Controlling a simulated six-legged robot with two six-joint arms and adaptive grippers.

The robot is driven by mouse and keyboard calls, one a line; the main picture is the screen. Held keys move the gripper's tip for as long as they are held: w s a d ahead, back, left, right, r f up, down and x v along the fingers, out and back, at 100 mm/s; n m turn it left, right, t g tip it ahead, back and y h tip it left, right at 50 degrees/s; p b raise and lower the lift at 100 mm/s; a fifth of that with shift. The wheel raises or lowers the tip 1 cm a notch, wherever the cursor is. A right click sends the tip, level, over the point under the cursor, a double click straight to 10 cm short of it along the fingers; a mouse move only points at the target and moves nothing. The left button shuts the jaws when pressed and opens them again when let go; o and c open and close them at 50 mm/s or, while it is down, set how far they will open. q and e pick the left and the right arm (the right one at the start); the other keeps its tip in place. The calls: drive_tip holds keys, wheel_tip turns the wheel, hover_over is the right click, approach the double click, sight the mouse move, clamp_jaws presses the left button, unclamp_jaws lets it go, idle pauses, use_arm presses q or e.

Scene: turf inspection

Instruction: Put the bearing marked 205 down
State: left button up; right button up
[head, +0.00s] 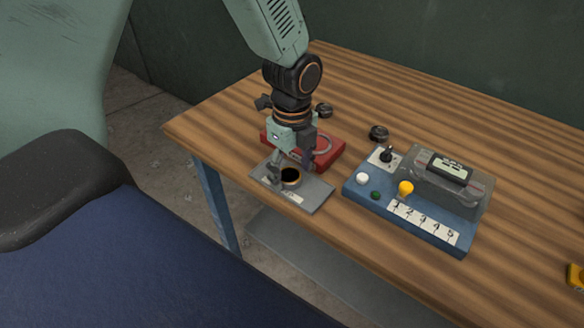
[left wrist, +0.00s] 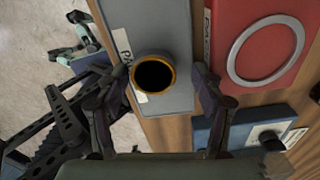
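A short round piece with a brass rim and a black centre (head: 291,176) stands on a grey plate (head: 318,190) at the table's left front edge. It also shows in the left wrist view (left wrist: 154,75). I cannot read a 205 on it, so I cannot tell whether it is the bearing. My left gripper (head: 290,163) is just above the plate, pointing down. In the left wrist view its fingers (left wrist: 160,85) are spread on either side of the brass-rimmed piece, with gaps showing. My right gripper is not in view.
A red plate (head: 333,158) with a silver ring (head: 323,146) lies behind the grey plate. Two small black round parts (head: 324,110) (head: 378,132) lie farther back. A blue panel (head: 360,188) with knobs and a grey case (head: 444,186) stands to the right. The table's back right is clear.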

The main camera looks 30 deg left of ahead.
sight(290, 175)
use_arm(q)
drive_tip(key=shift+s+a+r, duration=0.1)
drive_tip(key=shift+s+r, duration=0.1)
drive_tip(key=shift+s, duration=0.1)
drive_tip(key=shift+r, duration=0.2)
wheel_tip(290, 175, up, 12)
drive_tip(key=p, duration=0.2)
drive_tip(key=shift+w+p, duration=0.2)
drive_tip(key=shift+p, duration=0.2)
drive_tip(key=shift+s, duration=0.15)
drive_tip(key=shift+f, duration=0.15)
